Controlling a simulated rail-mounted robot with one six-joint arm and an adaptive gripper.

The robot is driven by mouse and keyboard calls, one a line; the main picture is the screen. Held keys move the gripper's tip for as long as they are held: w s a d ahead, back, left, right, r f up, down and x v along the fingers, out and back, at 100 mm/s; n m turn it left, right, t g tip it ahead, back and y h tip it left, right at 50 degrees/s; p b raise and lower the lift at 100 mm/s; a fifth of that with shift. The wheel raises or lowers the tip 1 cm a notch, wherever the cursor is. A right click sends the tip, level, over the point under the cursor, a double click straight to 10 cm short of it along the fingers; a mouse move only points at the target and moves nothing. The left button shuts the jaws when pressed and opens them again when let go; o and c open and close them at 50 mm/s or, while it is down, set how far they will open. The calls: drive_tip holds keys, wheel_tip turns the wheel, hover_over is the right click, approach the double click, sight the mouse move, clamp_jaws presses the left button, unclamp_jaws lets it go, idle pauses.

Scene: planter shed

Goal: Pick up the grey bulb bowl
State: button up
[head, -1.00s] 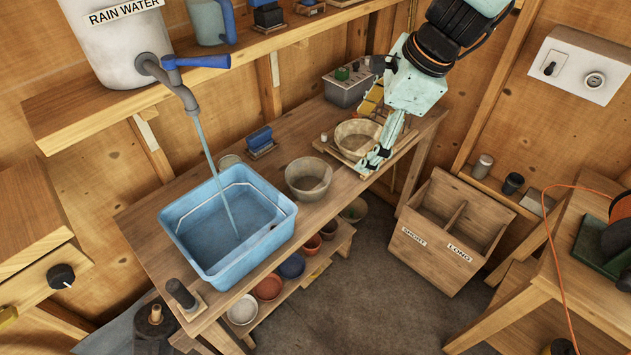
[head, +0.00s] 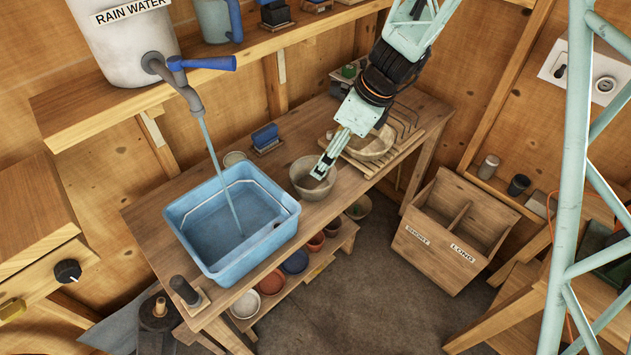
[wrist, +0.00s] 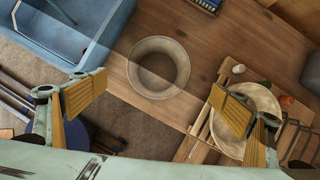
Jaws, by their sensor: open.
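The grey bulb bowl (head: 304,184) stands upright on the wooden bench, just right of the blue basin. In the wrist view the bowl (wrist: 158,70) is round, empty-looking and lies ahead of the jaws, roughly centred between them. My gripper (head: 321,172) is over the bowl in the head view, hiding part of its rim and inside. In the wrist view my gripper (wrist: 160,104) has its two yellow-padded fingers wide apart with nothing between them.
A paler bowl (head: 383,148) sits on a wooden rack to the right. A blue brush-like block (head: 265,137) lies behind. Pots stand on the lower shelf.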

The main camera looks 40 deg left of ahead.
idle(0.3)
drive_tip(key=b, duration=0.2)
approach(308, 185)
drive_tip(key=shift+w+a+f, duration=0.15)
idle(0.4)
drive_tip(key=shift+b+x, duration=0.9)
drive_tip(key=shift+x, duration=1.7)
drive_tip(key=c, duration=1)
